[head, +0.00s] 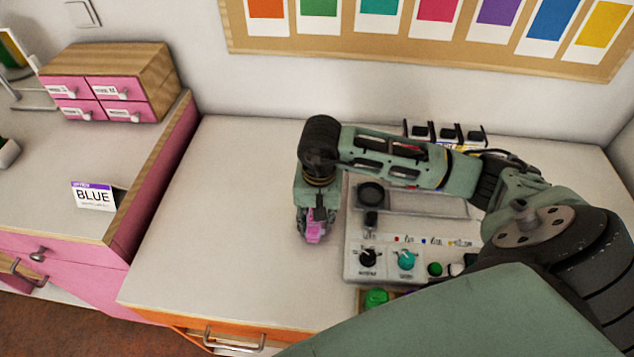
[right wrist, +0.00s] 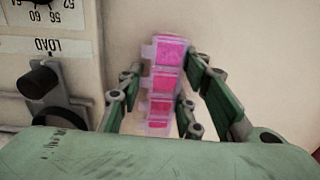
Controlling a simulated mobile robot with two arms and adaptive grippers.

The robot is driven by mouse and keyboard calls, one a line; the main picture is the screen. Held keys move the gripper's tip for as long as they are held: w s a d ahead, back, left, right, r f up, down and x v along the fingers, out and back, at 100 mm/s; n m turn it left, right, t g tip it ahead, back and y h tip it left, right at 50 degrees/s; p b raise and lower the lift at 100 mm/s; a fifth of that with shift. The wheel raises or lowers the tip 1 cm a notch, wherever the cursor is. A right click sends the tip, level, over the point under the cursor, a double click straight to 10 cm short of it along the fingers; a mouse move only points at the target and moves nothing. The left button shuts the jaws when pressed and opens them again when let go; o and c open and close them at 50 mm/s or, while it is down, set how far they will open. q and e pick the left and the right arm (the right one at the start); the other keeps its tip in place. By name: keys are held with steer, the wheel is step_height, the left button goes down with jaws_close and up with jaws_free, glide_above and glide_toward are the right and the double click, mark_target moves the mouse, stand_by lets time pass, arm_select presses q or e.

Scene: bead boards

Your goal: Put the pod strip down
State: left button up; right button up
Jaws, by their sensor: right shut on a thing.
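The pod strip (right wrist: 163,85) is a short row of clear compartments with pink contents. In the right wrist view it stands lengthwise between the green fingers of my right gripper (right wrist: 165,100), which is shut on it. In the head view the pink pod strip (head: 315,229) shows at the lower end of my right gripper (head: 315,222), just left of the grey machine. I cannot tell whether the strip touches the white tabletop (head: 230,200). My left gripper is not in view.
A grey machine (head: 353,262) with knobs and buttons stands close to the right of my gripper. The white tabletop to the left is clear. A pink drawer unit (head: 130,115) and a BLUE card (head: 93,196) stand on the left counter. An orange drawer (head: 200,341) is below the front edge.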

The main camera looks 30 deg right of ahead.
steer(key=shift+f, duration=0.2)
steer(key=shift+f+b, duration=0.2)
steer(key=shift+b, duration=0.1)
steer(key=o, duration=1.3)
steer(key=shift+r, duration=0.1)
